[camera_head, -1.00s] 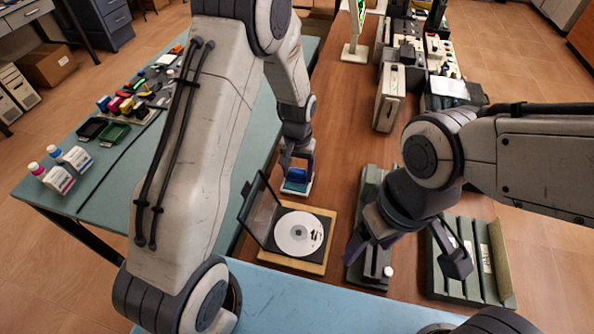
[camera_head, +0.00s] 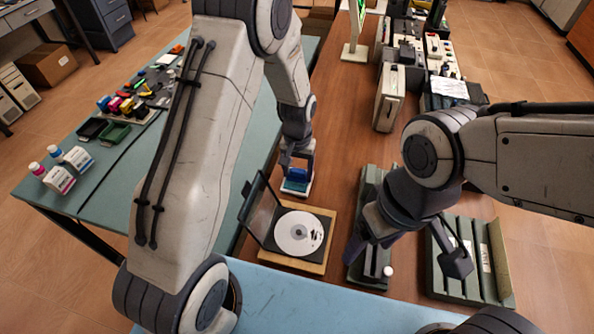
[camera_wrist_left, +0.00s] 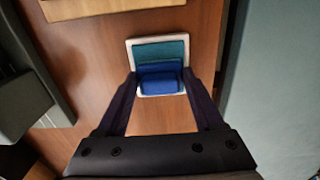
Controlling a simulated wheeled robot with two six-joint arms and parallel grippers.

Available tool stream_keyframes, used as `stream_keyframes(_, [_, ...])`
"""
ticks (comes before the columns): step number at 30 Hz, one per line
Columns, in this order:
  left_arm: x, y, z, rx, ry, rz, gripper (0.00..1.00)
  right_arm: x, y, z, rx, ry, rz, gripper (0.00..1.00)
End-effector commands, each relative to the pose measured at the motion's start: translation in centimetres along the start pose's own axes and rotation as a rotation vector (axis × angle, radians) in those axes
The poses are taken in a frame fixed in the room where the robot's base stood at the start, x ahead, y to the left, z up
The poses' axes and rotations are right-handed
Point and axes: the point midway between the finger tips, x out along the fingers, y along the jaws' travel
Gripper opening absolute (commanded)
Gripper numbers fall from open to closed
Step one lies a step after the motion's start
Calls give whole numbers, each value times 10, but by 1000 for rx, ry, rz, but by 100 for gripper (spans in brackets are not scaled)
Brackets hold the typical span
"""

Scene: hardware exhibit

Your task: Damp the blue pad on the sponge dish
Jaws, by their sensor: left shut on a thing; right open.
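The blue pad (camera_head: 298,174) is held between the fingers of my left gripper (camera_head: 297,165), which is shut on it. It also shows in the left wrist view (camera_wrist_left: 160,82), between the fingertips (camera_wrist_left: 160,76). The sponge dish (camera_head: 290,192) is a white tray with a teal sponge, directly below the pad. In the wrist view its white rim (camera_wrist_left: 130,52) and part of the teal sponge show past the pad. I cannot tell whether the pad touches the sponge. My right gripper (camera_head: 408,255) is open and empty over the dark green device on the right.
An open disc case with a white disc (camera_head: 299,233) lies on a wooden tray just in front of the dish. A grey-green ribbed holder (camera_head: 470,262) is at right. Bottles (camera_head: 60,175) and small coloured parts stand on the left table. Bare brown tabletop (camera_head: 338,150) lies right of the dish.

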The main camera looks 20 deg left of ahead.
Motion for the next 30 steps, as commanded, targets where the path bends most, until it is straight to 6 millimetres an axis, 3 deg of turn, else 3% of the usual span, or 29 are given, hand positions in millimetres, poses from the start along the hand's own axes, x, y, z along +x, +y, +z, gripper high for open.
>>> stream_keyframes(30, [-71,0,0,0,-2,0,25,-60,-4,-3,0,0,0,75])
